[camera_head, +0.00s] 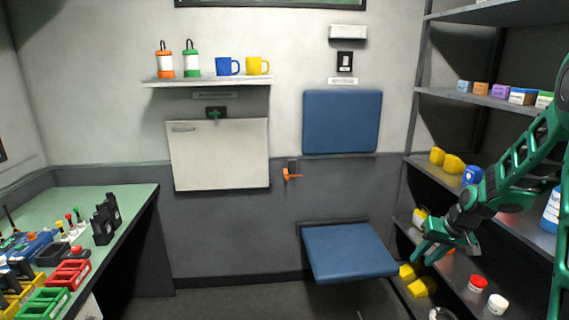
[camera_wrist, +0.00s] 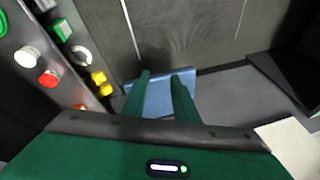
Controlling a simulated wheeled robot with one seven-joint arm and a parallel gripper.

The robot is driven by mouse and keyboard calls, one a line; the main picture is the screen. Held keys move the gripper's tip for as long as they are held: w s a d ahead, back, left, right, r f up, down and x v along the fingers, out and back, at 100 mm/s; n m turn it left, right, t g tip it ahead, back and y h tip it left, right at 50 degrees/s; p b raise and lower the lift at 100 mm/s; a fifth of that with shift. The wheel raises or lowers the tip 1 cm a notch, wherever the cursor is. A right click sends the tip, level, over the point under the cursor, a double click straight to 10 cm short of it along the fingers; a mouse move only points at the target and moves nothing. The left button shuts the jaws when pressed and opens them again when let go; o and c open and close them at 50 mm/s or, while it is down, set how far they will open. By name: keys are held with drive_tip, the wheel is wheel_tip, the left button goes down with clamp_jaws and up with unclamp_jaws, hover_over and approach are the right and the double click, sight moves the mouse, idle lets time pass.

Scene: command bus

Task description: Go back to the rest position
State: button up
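My gripper (camera_head: 424,256) hangs at the right in the head view, in front of the lower shelves and to the right of the blue fold-down seat (camera_head: 348,250). My green arm reaches in from the right edge. In the wrist view the two green fingers of my gripper (camera_wrist: 162,78) stand apart with a gap between them. Nothing is held; the blue seat (camera_wrist: 157,100) shows behind and between the fingers.
A shelf rack (camera_head: 440,183) with small boxes, yellow items and jars stands close at the right. A green-topped bench (camera_head: 128,197) with trays and radios is at the left. A wall shelf (camera_head: 207,83) holds lanterns and mugs. The middle floor looks clear.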

drive_tip(key=s+r+m+g, duration=0.1)
drive_tip(key=s+r, duration=0.2)
drive_tip(key=s, duration=0.9)
drive_tip(key=s+r+m+g+h, duration=0.1)
drive_tip(key=s+r, duration=0.3)
drive_tip(key=s, duration=0.8)
drive_tip(key=s+r+m+g, duration=0.2)
drive_tip(key=s+r, duration=0.2)
drive_tip(key=s, duration=0.9)
drive_tip(key=shift+a+h, duration=0.3)
drive_tip(key=shift+h, duration=0.1)
drive_tip(key=shift+w+f, duration=0.2)
drive_tip(key=shift+w, duration=0.45)
drive_tip(key=shift+s, duration=0.15)
